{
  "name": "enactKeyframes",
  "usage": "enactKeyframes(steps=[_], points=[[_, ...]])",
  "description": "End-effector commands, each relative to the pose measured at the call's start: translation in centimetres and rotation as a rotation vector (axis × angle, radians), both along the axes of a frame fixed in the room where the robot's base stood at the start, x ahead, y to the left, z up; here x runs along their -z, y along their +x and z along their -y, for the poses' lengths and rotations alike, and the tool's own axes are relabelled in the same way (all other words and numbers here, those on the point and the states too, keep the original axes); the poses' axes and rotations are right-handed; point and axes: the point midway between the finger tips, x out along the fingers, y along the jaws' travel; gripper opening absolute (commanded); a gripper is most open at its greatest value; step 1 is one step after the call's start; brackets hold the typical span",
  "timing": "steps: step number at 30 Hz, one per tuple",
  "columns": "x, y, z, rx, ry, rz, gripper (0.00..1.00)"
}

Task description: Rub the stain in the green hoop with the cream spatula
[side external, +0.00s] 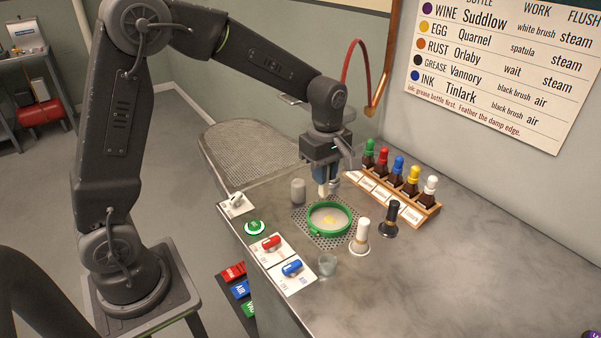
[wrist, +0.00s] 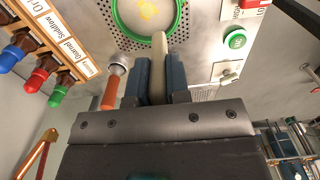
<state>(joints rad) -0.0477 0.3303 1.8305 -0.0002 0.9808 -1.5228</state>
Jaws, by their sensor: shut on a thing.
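The green hoop (side external: 309,226) lies flat on a perforated patch of the bench, around a pale cloth with a yellow stain (side external: 330,218). The hoop's near part (wrist: 119,22) and the stain (wrist: 148,8) show at the top of the wrist view. My gripper (side external: 328,181) points down just behind the hoop. In the wrist view my gripper (wrist: 160,80) is shut on the cream spatula (wrist: 159,46), whose tip reaches the hoop's rim in the picture. The spatula (side external: 323,189) shows small in the side view; I cannot tell whether its tip touches anything.
A white-topped brush (side external: 361,234) and black brush (side external: 389,217) stand right of the hoop. A bottle rack (side external: 415,212) is behind. A grey cylinder (side external: 298,191), green button (side external: 254,227), red switch (side external: 271,242), blue switch (side external: 291,268) and glass cup (side external: 327,264) are nearby.

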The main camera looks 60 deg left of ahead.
Motion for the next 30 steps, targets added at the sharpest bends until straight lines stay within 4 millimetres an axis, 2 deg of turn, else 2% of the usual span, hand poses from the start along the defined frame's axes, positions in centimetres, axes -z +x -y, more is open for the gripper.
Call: enactKeyframes(steps=[3, 6, 11, 21, 30], points=[[0.8, 1.6, 0.2, 0.001, 0.0, -0.001, 0.0], [1.2, 2.1, 0.3, 0.001, 0.0, 0.0, 0.0], [2.2, 2.1, 0.3, 0.0, 0.0, -0.001, 0.0], [5.6, 2.1, 0.2, 0.0, 0.0, -0.002, 0.0], [7.0, 2.1, 0.2, 0.0, 0.0, 0.0, 0.0]])
